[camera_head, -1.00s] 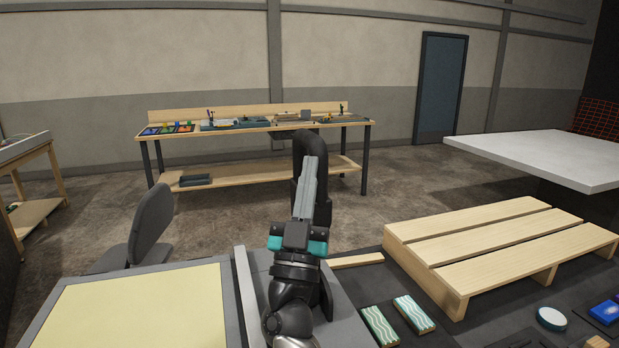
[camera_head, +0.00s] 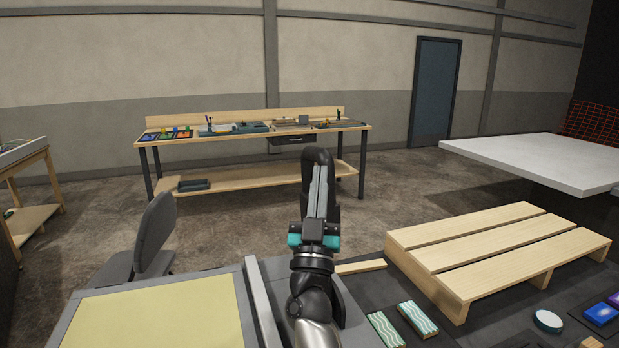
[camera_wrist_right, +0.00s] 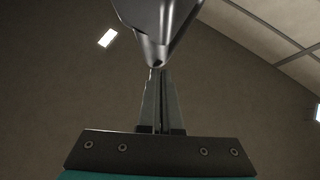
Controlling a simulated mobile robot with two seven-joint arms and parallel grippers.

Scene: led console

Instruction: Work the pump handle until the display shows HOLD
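My right gripper (camera_head: 318,188) stands at the middle of the head view, its grey fingers pointing up and side by side. A dark rounded shape shows behind the fingers in the head view, also unclear. I cannot make out a pump handle or a display in either view. My left gripper is not in view.
A wooden workbench (camera_head: 250,137) with small items stands at the back. A grey chair (camera_head: 153,235), a pale yellow panel (camera_head: 165,325), a slatted wooden pallet (camera_head: 480,248) and a white tabletop (camera_head: 535,160) surround my arm. Open floor (camera_head: 250,215) lies before the bench.

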